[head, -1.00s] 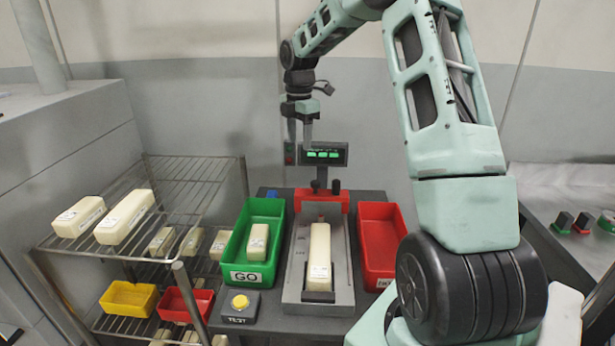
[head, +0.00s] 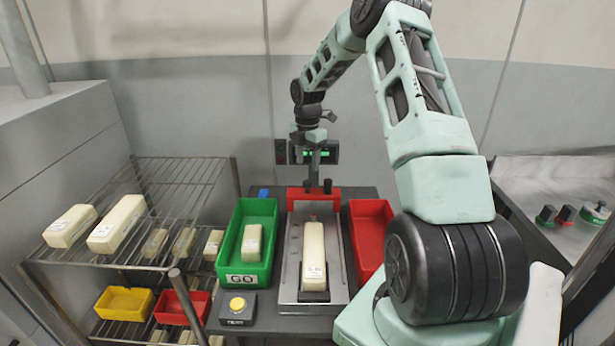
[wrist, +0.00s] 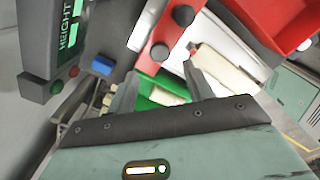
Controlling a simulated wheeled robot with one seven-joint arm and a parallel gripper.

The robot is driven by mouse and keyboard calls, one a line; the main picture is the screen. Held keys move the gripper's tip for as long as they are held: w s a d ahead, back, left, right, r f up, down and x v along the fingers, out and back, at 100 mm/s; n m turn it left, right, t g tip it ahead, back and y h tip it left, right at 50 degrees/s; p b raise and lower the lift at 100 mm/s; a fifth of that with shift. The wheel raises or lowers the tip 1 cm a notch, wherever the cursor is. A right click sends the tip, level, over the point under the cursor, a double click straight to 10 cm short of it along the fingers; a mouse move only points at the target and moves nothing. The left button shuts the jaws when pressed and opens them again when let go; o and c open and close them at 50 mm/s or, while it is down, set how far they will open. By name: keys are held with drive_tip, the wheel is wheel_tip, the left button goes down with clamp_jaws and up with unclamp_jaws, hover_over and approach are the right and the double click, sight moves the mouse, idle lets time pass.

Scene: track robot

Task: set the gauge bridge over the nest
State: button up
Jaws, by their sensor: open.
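The red gauge bridge (head: 297,201), with two black knobs on top, stands across the back end of the grey nest fixture (head: 340,270). A cream block (head: 314,245) with a label lies lengthwise in the nest, in front of the bridge. My gripper (head: 314,180) is above and around the back of the bridge. In the wrist view my gripper (wrist: 160,82) has its fingers spread with nothing between them. The bridge (wrist: 167,32) and its knobs lie just beyond the fingertips, apart from them as far as I can tell. The block (wrist: 213,68) shows past the right finger.
A green GO bin (head: 262,274) holding one block stands left of the nest, a red bin (head: 369,236) right. The display (head: 329,154) stands close behind my gripper. A yellow TEST button (head: 238,304) sits in front. A wire rack (head: 185,185) with blocks is left.

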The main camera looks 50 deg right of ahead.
sight(308, 182)
wheel_tip(308, 182, down, 7)
drive_tip(key=shift+f+p, duration=0.15)
drive_tip(key=shift+p, duration=0.6)
clamp_jaws()
